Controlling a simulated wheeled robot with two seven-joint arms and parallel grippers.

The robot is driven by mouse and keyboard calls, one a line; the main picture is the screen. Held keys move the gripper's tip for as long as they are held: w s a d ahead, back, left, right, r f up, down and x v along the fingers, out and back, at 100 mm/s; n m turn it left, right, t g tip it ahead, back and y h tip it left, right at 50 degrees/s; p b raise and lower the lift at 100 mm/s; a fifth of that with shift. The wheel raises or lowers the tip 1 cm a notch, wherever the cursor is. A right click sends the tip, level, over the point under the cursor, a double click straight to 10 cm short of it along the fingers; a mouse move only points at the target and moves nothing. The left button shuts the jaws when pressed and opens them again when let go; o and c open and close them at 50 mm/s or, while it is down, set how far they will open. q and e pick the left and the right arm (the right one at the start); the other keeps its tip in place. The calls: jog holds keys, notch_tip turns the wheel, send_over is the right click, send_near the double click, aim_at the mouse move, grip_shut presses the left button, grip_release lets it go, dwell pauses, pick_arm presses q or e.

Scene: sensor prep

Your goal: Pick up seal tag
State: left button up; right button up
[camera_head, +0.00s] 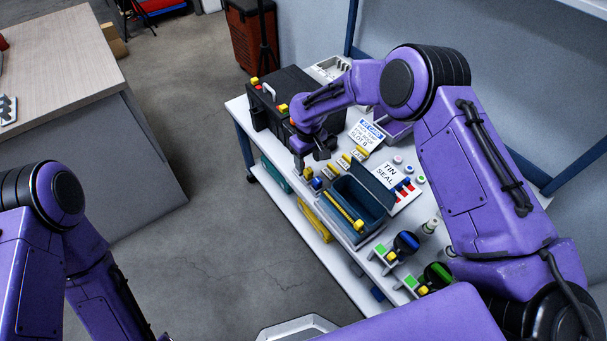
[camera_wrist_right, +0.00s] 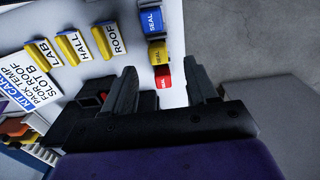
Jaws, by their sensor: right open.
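A row of three seal tags shows in the right wrist view: a blue one (camera_wrist_right: 151,22) marked SEAL, a yellow one (camera_wrist_right: 160,56) marked SEAL, and a red one (camera_wrist_right: 163,80). My right gripper (camera_wrist_right: 165,82) is open, its two dark fingers apart on either side of the red tag, with no visible grip on it. In the head view my right gripper (camera_head: 300,162) points down at the table's near left edge, just behind the blue tag (camera_head: 316,184); the red tag is hard to make out there. My left gripper is out of view.
Yellow LAB (camera_wrist_right: 42,52), HALL (camera_wrist_right: 74,47) and ROOF (camera_wrist_right: 109,40) blocks lie beside the tags. An open dark tin (camera_head: 372,208), a TIN SEAL card (camera_head: 405,192) and a black case (camera_head: 262,118) crowd the white table. Floor lies beyond its left edge.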

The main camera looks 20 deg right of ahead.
aim_at(309, 171)
jog(key=f, duration=0.6)
jog(key=shift+d+p, duration=0.25)
jog(key=shift+p, duration=0.15)
jog(key=shift+a+f, duration=0.15)
jog(key=shift+f, duration=0.15)
jog(key=c, duration=1)
